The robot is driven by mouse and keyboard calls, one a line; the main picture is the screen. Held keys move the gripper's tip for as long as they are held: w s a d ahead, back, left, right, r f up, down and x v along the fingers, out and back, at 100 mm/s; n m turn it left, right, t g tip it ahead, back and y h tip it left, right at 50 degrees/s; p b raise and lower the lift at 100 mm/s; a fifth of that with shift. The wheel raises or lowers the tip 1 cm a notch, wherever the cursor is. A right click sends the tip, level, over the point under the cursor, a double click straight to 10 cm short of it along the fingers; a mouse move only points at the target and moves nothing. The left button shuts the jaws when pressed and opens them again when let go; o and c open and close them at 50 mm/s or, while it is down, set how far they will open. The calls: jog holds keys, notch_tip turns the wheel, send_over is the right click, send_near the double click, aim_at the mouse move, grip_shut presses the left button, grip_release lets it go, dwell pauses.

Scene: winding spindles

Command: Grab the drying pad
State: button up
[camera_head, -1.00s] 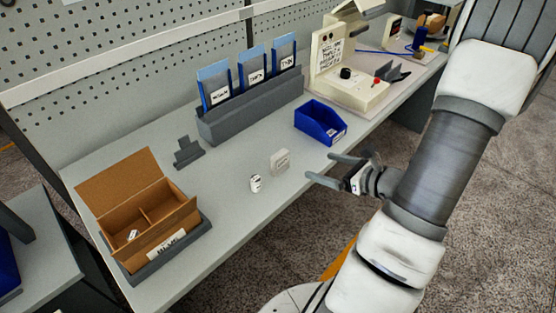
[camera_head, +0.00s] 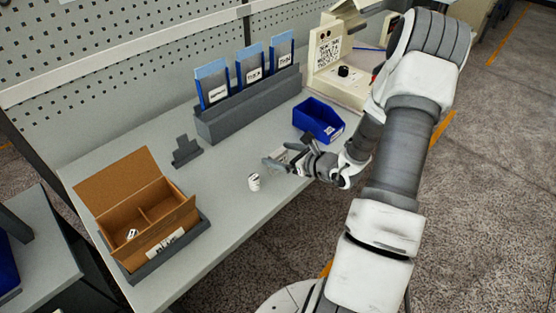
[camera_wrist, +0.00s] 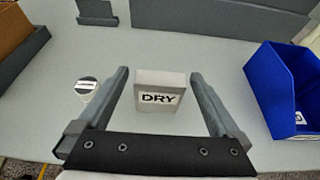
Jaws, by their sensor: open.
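The drying pad is a small pale grey block labelled "DRY" (camera_wrist: 160,92), standing on the bench top in the wrist view. In the head view it (camera_head: 281,156) is partly hidden by my gripper. My gripper (camera_wrist: 160,85) is open in the wrist view, with one finger on each side of the pad. A gap shows between the pad and each finger. In the head view my gripper (camera_head: 283,156) is low over the bench at the pad.
A small white labelled cylinder (camera_head: 254,182) stands left of my gripper. A blue bin (camera_head: 319,120) is close on the right. A cardboard box (camera_head: 160,240) stands at front left, and a grey rack (camera_head: 250,112) with blue sleeves stands behind. Bench between box and cylinder is clear.

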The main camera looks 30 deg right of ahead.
jog(key=shift+w+a+f, duration=0.2)
jog(key=shift+w, duration=0.3)
jog(key=c, duration=1.2)
jog(key=shift+c, duration=0.2)
